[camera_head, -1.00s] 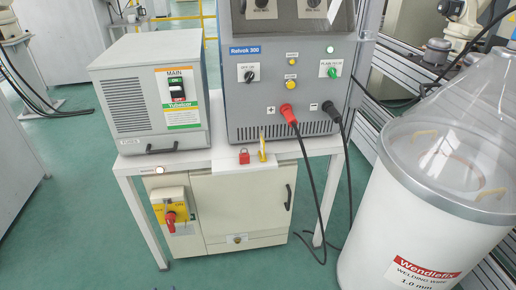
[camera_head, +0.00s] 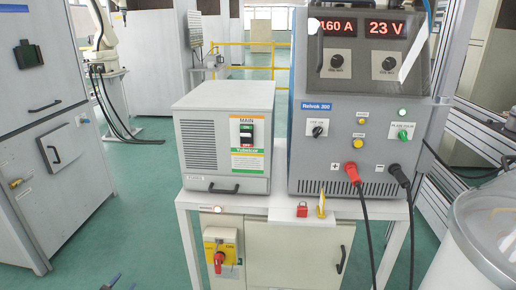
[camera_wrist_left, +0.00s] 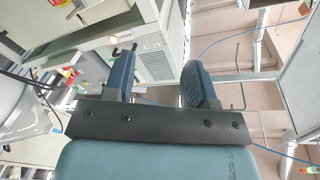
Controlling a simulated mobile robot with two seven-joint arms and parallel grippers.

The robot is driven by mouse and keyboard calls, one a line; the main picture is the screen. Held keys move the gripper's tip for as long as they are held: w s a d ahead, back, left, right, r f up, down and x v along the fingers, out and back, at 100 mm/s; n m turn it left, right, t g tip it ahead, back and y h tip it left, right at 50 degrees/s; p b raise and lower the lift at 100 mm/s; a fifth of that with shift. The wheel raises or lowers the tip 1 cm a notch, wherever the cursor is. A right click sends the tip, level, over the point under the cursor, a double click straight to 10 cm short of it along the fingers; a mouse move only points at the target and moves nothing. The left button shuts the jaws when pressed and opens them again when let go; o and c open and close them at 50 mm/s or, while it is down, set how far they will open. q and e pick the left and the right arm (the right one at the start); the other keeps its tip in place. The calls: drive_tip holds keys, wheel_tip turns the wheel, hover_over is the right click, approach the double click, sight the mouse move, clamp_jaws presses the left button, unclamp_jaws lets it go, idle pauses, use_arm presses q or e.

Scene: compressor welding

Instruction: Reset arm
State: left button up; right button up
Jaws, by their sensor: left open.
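My left gripper (camera_head: 122,284) barely shows at the bottom edge of the head view, as small dark fingertips over the green floor. In the left wrist view the left gripper (camera_wrist_left: 159,66) has its two blue fingers apart with nothing between them. My right gripper is not in view. A grey welding power unit (camera_head: 345,160) stands on a white table (camera_head: 240,203), its display reading 160 A and 23 V. A grey box marked MAIN (camera_head: 198,145) stands left of it. A red padlock (camera_head: 302,210) and a yellow tag (camera_head: 321,205) are at the table's front edge.
A yellow and red rotary switch (camera_head: 220,258) is on the cabinet below the table. A white wire drum (camera_head: 470,250) stands at the lower right. A grey cabinet (camera_head: 50,150) stands at the left. Green floor (camera_head: 150,230) lies open between cabinet and table.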

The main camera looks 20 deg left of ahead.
use_arm(q)
drive_tip(key=s+d+r+m+g+h, duration=0.1)
drive_tip(key=s+d+r+g+h, duration=0.3)
drive_tip(key=d, duration=0.7)
drive_tip(key=s+d+r+m+g+y, duration=0.1)
drive_tip(key=s+d+g, duration=0.1)
drive_tip(key=s+d, duration=0.7)
drive_tip(key=s+d+r+m+g+h, duration=0.1)
drive_tip(key=s+d+r+g+h, duration=0.15)
drive_tip(key=d, duration=1.05)
drive_tip(key=d+r+n+t, duration=0.2)
drive_tip(key=d+n, duration=0.3)
drive_tip(key=d, duration=0.5)
wheel_tip(320, 180, up, 17)
drive_tip(key=a+y+p, duration=0.1)
drive_tip(key=p, duration=2.3)
drive_tip(key=shift+s+a+g, duration=0.3)
drive_tip(key=shift+g, duration=0.05)
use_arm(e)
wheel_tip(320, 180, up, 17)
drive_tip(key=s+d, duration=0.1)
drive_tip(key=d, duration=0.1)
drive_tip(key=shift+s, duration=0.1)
